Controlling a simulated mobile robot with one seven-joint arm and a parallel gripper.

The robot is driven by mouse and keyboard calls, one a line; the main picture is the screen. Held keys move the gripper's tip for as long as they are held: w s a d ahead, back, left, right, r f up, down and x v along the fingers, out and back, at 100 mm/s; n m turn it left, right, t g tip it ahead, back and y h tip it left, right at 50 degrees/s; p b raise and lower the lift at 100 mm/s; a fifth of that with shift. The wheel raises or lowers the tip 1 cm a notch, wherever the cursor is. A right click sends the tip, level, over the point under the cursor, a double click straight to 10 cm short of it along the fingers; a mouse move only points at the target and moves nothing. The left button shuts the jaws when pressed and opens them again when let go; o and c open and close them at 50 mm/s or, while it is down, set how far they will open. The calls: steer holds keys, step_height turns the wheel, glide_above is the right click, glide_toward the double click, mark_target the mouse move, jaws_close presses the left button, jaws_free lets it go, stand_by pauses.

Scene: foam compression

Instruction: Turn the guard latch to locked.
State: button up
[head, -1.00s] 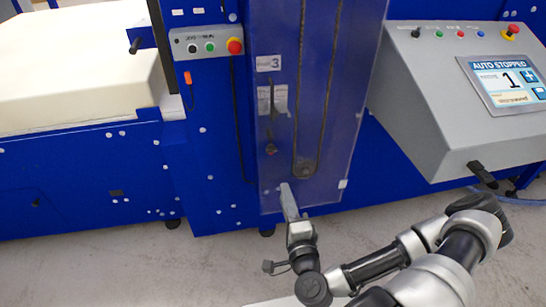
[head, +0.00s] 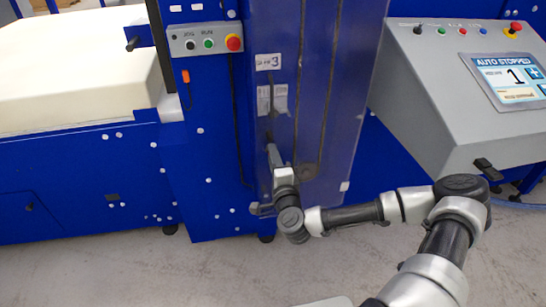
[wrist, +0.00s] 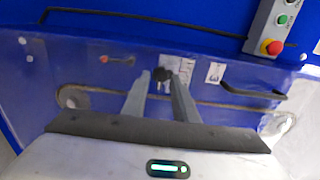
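The blue see-through guard panel (head: 335,120) stands upright in the middle of the head view. My gripper (head: 271,149) is at the lower left part of the panel. In the wrist view my gripper (wrist: 160,76) has its two fingers apart, one on each side of the dark piece. I cannot tell whether they touch it.
A button box (head: 205,42) with a red stop button is up left of the panel. A grey console (head: 440,100) with a screen reading "AUTO STOPPED" stands at right. A cream foam block (head: 65,70) lies at left. A dark handle (wrist: 255,92) shows on the panel in the wrist view.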

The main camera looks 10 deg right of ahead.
steer(key=shift+w, duration=0.3)
jaws_close()
steer(key=shift+n+b, duration=2.1)
steer(key=shift+n, duration=6.9)
